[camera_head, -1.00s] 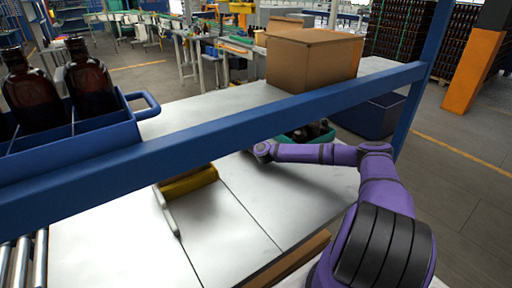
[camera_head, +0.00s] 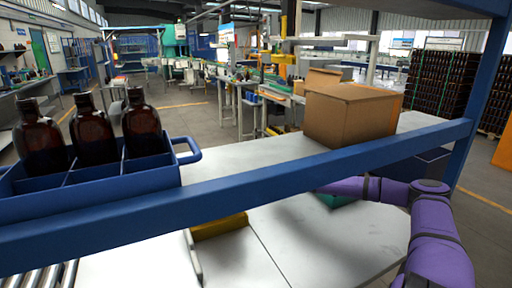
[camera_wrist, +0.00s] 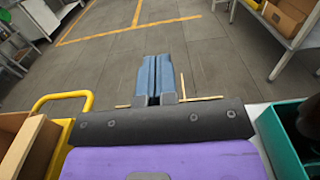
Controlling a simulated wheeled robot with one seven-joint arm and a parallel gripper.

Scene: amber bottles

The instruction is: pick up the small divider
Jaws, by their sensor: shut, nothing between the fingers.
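My gripper (camera_wrist: 158,80) shows in the wrist view as two blue fingers pressed together, with the floor beyond them. It is shut and empty. Thin tan strips (camera_wrist: 201,99) stick out on both sides near the base of the fingers; I cannot tell whether they belong to the small divider. No divider is clearly visible in the head view. There my purple arm reaches left behind the blue shelf beam (camera_head: 270,172), which hides the gripper.
A blue crate (camera_head: 95,190) with amber bottles stands at left, and a cardboard box (camera_head: 350,115) stands on the white table behind the beam. A teal bin (camera_wrist: 285,135), a yellow handle (camera_wrist: 62,98) and an open brown box (camera_wrist: 38,145) flank my gripper in the wrist view.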

